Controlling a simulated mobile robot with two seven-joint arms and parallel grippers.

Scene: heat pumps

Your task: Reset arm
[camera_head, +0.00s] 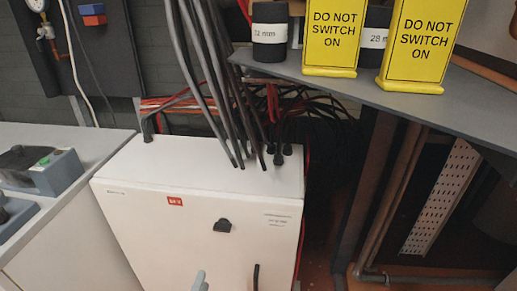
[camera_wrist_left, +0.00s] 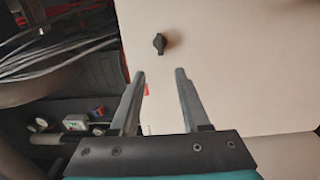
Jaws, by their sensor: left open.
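My left gripper (camera_head: 228,272) shows only by its two fingertips at the bottom edge of the head view, in front of the white cabinet (camera_head: 150,215). In the left wrist view the left gripper (camera_wrist_left: 159,73) is open, with nothing between its fingers. A black knob (camera_head: 222,225) on the cabinet front lies beyond the fingertips, apart from them. The knob also shows in the left wrist view (camera_wrist_left: 160,43), ahead of the gap between the fingers. My right gripper is in neither view.
Black cables (camera_head: 205,80) run down behind and onto the cabinet top. A dark shelf (camera_head: 340,88) at the right carries yellow "DO NOT SWITCH ON" signs (camera_head: 332,35) and dark labelled cylinders (camera_head: 270,32). A light counter (camera_head: 80,150) with grey-blue devices (camera_head: 45,172) stands at the left.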

